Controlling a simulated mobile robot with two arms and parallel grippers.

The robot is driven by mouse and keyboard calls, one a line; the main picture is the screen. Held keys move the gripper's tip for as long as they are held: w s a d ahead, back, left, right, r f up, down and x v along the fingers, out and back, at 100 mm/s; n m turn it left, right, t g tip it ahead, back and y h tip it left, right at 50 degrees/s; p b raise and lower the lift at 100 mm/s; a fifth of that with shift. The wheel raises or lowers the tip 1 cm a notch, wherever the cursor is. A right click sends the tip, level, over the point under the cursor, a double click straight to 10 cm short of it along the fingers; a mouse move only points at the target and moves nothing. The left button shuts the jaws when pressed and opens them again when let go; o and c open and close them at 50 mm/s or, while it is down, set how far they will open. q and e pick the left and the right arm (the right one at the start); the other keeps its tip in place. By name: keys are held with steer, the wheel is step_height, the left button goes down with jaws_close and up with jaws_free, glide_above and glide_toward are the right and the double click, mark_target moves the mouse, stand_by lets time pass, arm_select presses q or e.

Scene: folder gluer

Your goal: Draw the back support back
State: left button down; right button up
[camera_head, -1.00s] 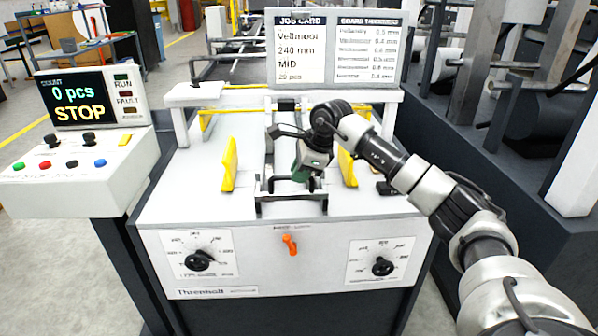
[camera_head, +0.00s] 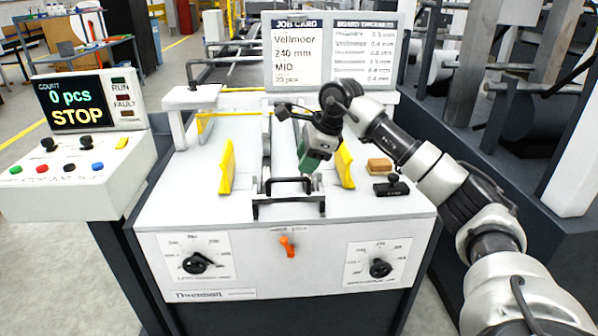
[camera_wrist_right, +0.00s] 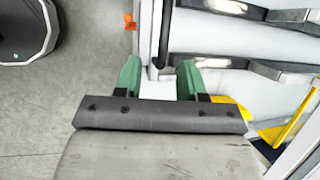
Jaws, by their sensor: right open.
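The back support appears to be the black bracket (camera_head: 262,208) with a raised handle bar at the front of the feeder's white top; I cannot be sure of its name. My right gripper (camera_head: 312,160), with green fingertips, is open and hangs tilted just above and to the right of the handle. In the right wrist view the gripper (camera_wrist_right: 158,78) is spread, and a dark bar (camera_wrist_right: 165,30), probably the handle, runs up to the gap between the fingers. Contact cannot be told. My left gripper is not in view.
Yellow side guides (camera_head: 227,168) stand on either side of the bracket. A brown block (camera_head: 380,165) and a black clamp (camera_head: 391,187) lie to the right. An orange lever (camera_head: 288,246) and two dials are on the front panel. The control box (camera_head: 80,170) stands left.

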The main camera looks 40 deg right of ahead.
steer(key=v, duration=0.5)
steer(key=shift+r, duration=0.1)
stand_by(0.3)
